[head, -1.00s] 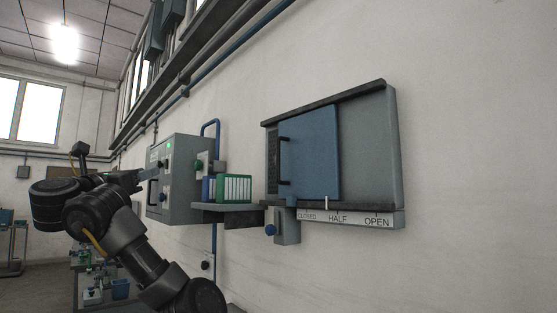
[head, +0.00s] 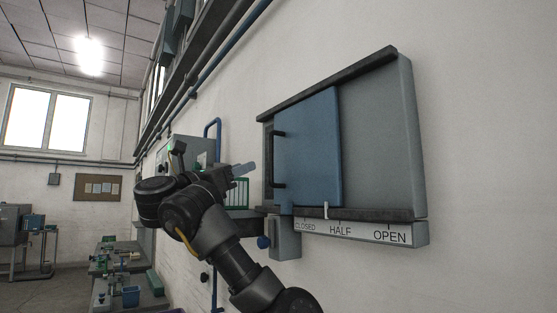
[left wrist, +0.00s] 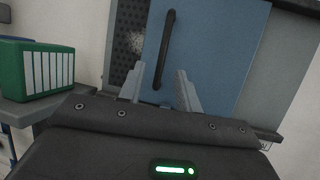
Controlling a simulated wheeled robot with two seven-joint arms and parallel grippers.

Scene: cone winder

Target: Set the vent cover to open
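The vent cover (head: 308,150) is a blue sliding panel in a grey wall frame between dark rails. A dark upright handle (head: 277,160) is on its left side; the handle also shows in the left wrist view (left wrist: 165,50). A white pointer (head: 326,210) under the panel stands between the CLOSED and HALF marks, nearer HALF. The label strip (head: 365,232) reads CLOSED, HALF, OPEN. My left gripper (head: 246,169) is left of the handle, apart from it. In the left wrist view its fingers (left wrist: 160,88) are spread and empty, with the handle beyond the gap. My right gripper is out of view.
A shelf (left wrist: 85,98) with green-and-white binders (left wrist: 48,70) is left of the gripper. A grey box with a blue knob (head: 264,242) is under the frame's left end. A grey cabinet (head: 195,150) is behind my arm. The wall right of the frame is clear.

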